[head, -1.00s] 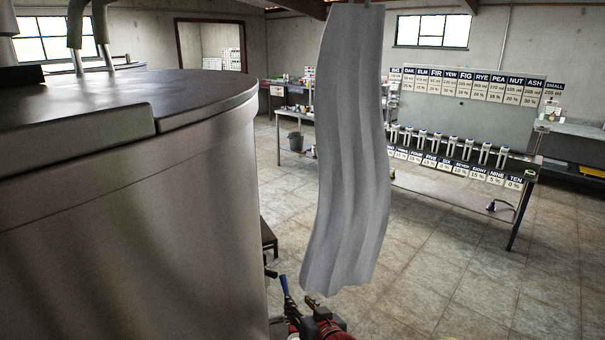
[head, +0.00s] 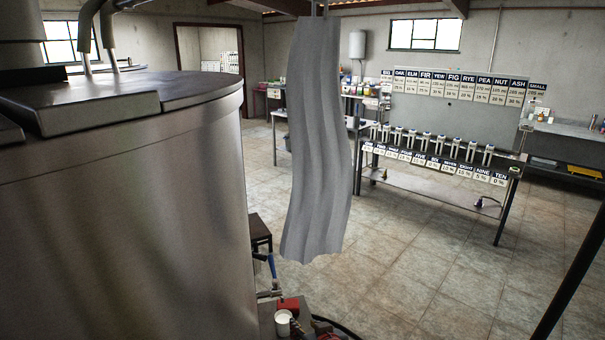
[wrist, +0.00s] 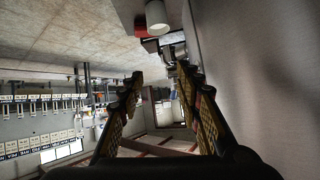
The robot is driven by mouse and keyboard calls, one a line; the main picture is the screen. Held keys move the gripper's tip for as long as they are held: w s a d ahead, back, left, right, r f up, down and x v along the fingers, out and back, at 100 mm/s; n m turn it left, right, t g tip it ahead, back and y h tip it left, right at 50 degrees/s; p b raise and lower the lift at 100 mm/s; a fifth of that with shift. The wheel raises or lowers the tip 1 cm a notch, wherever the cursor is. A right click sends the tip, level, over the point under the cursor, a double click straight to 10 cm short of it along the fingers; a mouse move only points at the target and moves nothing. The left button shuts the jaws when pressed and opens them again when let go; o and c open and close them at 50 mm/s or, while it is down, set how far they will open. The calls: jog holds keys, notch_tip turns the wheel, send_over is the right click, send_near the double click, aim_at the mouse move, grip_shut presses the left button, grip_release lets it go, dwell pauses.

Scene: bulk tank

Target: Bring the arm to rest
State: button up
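My gripper (wrist: 162,74) shows in the wrist view with its two dark, yellow-patterned fingers spread apart. Nothing is between them. The wrist picture is upside down, with the floor at the top and the sign cards inverted. The large steel tank (head: 130,215) fills the left of the head view, and a smooth grey surface, apparently its wall, runs close beside the right finger in the wrist view. My gripper cannot be made out in the head view.
A grey strip curtain (head: 318,140) hangs in mid-view. A blue-handled part (head: 271,266), a red item (head: 288,304) and a white cup (head: 283,323) are low beside the tank. A bench (head: 440,165) with several dispensers stands behind. Open tiled floor (head: 410,250) lies right.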

jog(key=s+d+f+g+h, duration=0.1)
jog(key=s+d+g+h, duration=0.1)
jog(key=s+d+g, duration=0.3)
jog(key=s+d+h, duration=0.1)
jog(key=s+d, duration=0.2)
jog(key=s, duration=0.5)
jog(key=s+d+r+m, duration=0.1)
jog(key=s+d+r, duration=0.4)
jog(key=s+r, duration=0.2)
jog(key=s+d+r+m+h, duration=0.1)
jog(key=s+d+r, duration=0.4)
jog(key=s+r, duration=0.2)
notch_tip(320, 180, up, 3)
jog(key=shift+s+f+m+p, duration=0.1)
jog(key=shift+s+m+p, duration=0.1)
jog(key=shift+m+p, duration=0.1)
jog(key=shift+a, duration=0.1)
jog(key=shift+c, duration=0.6)
